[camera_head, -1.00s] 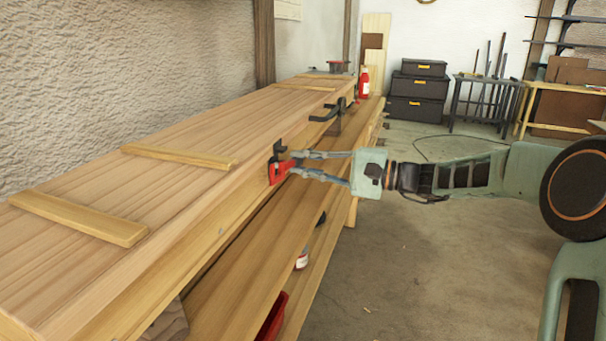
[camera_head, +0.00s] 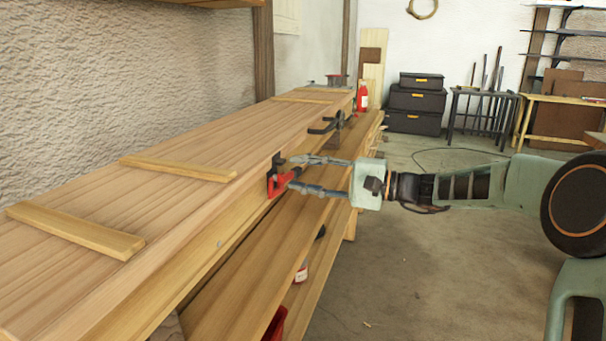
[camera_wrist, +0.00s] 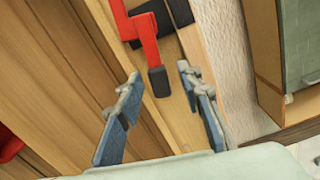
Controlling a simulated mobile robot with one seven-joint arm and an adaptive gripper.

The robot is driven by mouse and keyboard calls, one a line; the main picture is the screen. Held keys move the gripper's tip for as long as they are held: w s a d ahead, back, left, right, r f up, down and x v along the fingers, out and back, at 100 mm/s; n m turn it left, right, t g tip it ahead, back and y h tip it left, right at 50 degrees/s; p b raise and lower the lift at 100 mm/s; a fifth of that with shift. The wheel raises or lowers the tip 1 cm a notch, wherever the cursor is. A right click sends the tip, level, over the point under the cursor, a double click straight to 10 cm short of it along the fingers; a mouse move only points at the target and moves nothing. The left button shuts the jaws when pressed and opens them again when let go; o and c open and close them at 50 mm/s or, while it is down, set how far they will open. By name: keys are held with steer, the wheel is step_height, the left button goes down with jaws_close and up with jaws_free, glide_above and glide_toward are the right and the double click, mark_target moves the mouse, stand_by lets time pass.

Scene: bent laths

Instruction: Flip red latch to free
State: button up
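The red latch (camera_head: 281,183) is mounted by a black bracket (camera_head: 277,160) on the front edge of the wooden bench. Its red arm sticks out from the edge toward my gripper (camera_head: 291,172). In the wrist view the red latch (camera_wrist: 145,38) ends in a black tip (camera_wrist: 158,81). My gripper (camera_wrist: 158,73) is open, with one finger on each side of that tip in the picture. I see gaps between the tip and both fingers in the wrist view. Nothing is held.
The bench top (camera_head: 200,145) carries several flat wooden strips. A black clamp-like fitting (camera_head: 325,125) sits farther along the front edge. A lower shelf (camera_head: 255,265) holds a red bin (camera_head: 275,325) and a bottle (camera_head: 301,272). The floor to the right is open.

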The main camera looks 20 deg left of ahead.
steer(key=shift+d, duration=0.1)
steer(key=s+d, duration=0.1)
steer(key=d, duration=1.1)
steer(key=shift+a, duration=0.1)
